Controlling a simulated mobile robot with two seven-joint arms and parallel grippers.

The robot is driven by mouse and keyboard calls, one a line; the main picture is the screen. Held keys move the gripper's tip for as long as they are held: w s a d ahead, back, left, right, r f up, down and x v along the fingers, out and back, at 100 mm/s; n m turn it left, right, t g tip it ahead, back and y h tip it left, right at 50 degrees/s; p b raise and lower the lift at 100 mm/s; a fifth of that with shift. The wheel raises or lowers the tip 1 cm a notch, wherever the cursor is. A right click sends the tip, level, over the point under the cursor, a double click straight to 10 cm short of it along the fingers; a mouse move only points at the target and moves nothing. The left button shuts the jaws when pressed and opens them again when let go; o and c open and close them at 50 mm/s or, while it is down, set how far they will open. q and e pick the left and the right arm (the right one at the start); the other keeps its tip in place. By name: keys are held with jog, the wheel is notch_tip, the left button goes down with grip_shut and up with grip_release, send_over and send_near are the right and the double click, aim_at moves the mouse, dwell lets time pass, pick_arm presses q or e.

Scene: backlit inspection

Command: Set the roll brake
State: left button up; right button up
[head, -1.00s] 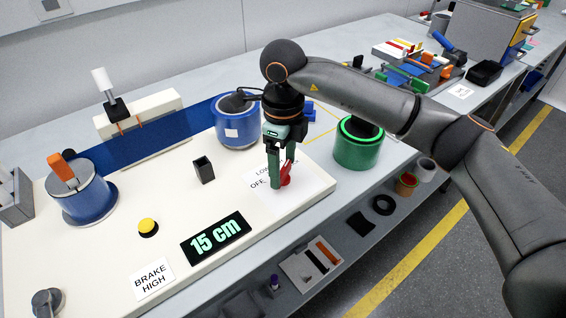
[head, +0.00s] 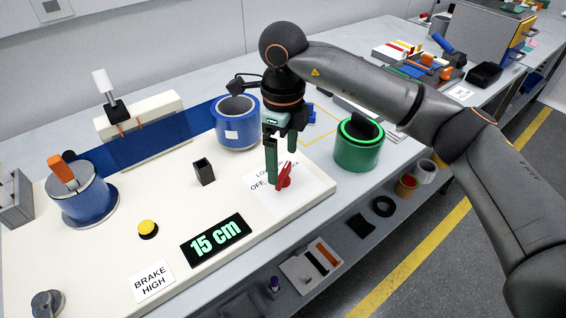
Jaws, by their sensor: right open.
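The brake selector is a small red pointer knob (head: 284,177) on a white label plate (head: 300,192) printed with words, partly hidden, that include "LOW" and "OFF". My right gripper (head: 281,170) is open with its green fingers pointing down at the knob; I cannot tell whether they touch it. A card (head: 153,282) reads "BRAKE HIGH". The display (head: 216,240) reads "15 cm". A blue film web (head: 150,143) runs between a blue roll with an orange handle (head: 82,197) and a blue roll (head: 238,125). My left gripper is out of view.
A yellow button (head: 148,228), a dark square holder (head: 204,171) and a grey knob (head: 47,303) stand on the cream board. A green roll (head: 359,146) stands right of my gripper. A lower shelf holds loose items.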

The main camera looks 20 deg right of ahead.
aim_at(283, 171)
notch_tip(283, 171, up, 10)
dwell(0.3)
jog(key=shift+f, duration=0.1)
